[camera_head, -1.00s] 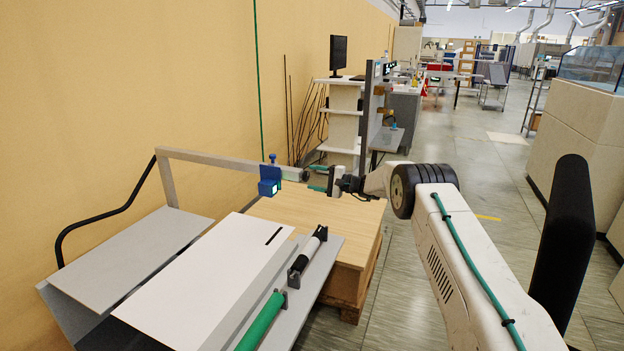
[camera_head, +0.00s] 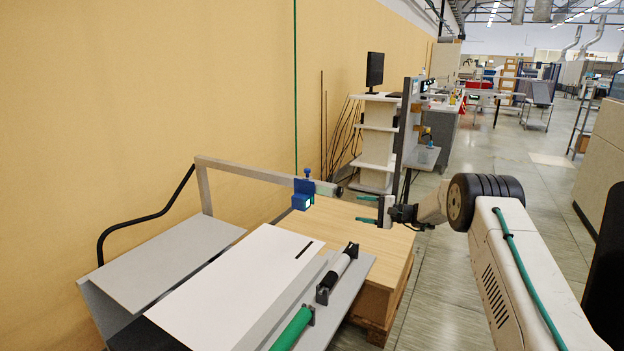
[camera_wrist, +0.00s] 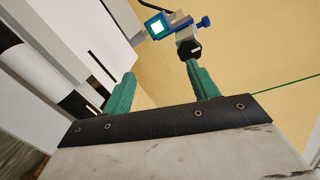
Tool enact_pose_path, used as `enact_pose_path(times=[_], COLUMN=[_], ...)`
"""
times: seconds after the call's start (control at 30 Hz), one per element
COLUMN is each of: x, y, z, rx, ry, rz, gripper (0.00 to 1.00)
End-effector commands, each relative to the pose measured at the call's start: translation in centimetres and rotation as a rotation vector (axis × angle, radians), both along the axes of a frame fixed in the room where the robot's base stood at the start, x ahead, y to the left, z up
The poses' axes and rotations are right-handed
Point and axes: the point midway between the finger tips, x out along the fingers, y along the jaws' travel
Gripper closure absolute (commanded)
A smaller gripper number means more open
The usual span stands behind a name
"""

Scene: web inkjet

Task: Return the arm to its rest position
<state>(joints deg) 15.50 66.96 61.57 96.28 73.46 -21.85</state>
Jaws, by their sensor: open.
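My gripper (camera_head: 367,209) is at the end of my outstretched arm, above the wooden pallet block in the head view. Its two green fingers are apart, with nothing between them. In the wrist view my gripper (camera_wrist: 162,84) also shows both green fingers spread and empty. A blue device with a lit face (camera_head: 303,194) hangs on a grey rail just left of the fingers, and they appear apart from it. It also shows beyond the fingertips in the wrist view (camera_wrist: 158,26).
A printing machine with a white flat sheet (camera_head: 235,285) and green roller (camera_head: 293,328) stands at the lower left. The wooden block (camera_head: 375,235) is beside it. A grey rail (camera_head: 250,173) crosses behind. A shelf with a monitor (camera_head: 375,70) stands further back. The aisle floor is open.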

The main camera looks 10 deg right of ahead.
Motion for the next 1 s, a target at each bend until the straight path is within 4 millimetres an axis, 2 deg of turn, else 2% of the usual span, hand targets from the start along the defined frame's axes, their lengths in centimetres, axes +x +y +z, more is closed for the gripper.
enact_pose_path(times=[0.03,0.1,0.27,0.47,0.7,1.0], x=[-1.1,-3.5,-8.9,-16.4,-27.7,-41.9], y=[0.4,1.1,2.9,4.8,6.1,5.8], z=[-1.6,-2.8,-1.9,1.9,8.0,14.0], rx=[-0.016,-0.063,-0.184,-0.354,-0.605,-0.921], ry=[0.047,0.121,0.238,0.337,0.413,0.436], rz=[0.022,0.075,0.196,0.338,0.498,0.633], gripper=[0.41,0.41,0.41,0.41,0.41,0.41])
